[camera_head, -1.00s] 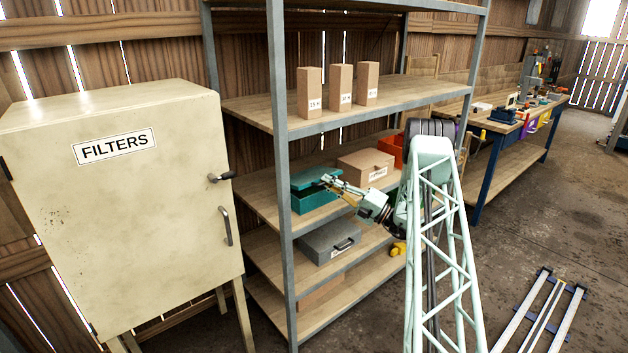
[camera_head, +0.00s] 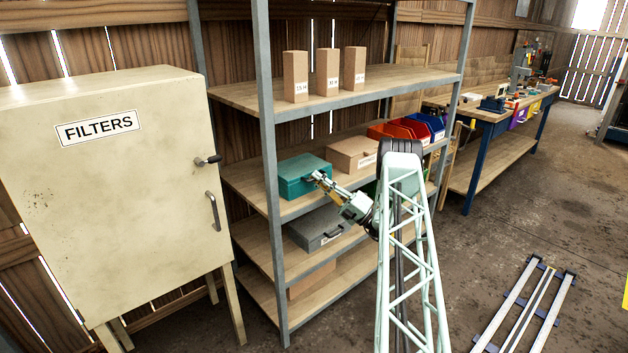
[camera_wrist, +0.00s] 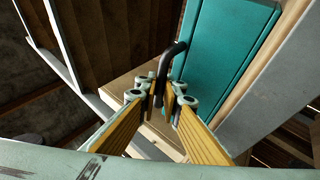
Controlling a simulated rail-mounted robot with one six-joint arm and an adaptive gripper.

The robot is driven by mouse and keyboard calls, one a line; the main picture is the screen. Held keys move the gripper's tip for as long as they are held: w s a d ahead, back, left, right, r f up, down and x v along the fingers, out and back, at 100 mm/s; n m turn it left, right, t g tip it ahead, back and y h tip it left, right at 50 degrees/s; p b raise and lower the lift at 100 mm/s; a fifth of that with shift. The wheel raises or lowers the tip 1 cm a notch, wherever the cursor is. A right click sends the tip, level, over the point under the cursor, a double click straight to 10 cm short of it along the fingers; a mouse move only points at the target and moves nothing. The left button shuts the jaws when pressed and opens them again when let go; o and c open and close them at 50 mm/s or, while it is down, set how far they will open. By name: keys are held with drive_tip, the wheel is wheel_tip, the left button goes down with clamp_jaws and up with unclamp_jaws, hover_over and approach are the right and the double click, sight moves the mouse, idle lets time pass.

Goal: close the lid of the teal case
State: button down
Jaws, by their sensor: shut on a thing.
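The teal case (camera_head: 298,179) sits on the middle shelf of the rack. Its lid looks down flat, with no gap that I can make out at this size. In the wrist view the teal case (camera_wrist: 226,50) shows a smooth teal face with a black handle (camera_wrist: 172,62) standing out from it. My gripper (camera_head: 315,177) is at the front right edge of the case. In the wrist view my gripper (camera_wrist: 161,92) has its fingers close together around the end of the black handle. The fingertips partly hide the contact.
A cardboard box (camera_head: 352,154) stands right of the case, with red bins (camera_head: 398,130) and blue bins (camera_head: 430,124) beyond. A grey case (camera_head: 320,229) lies on the shelf below. A rack post (camera_head: 268,160) stands left of the case. Several cartons (camera_head: 327,72) stand above.

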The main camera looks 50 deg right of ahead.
drive_tip(key=shift+f, duration=0.15)
drive_tip(key=c, duration=3.1)
unclamp_jaws()
drive_tip(key=shift+o, duration=0.2)
drive_tip(key=shift+w+r, duration=0.1)
drive_tip(key=shift+r, duration=5)
drive_tip(key=shift+o, duration=0.2)
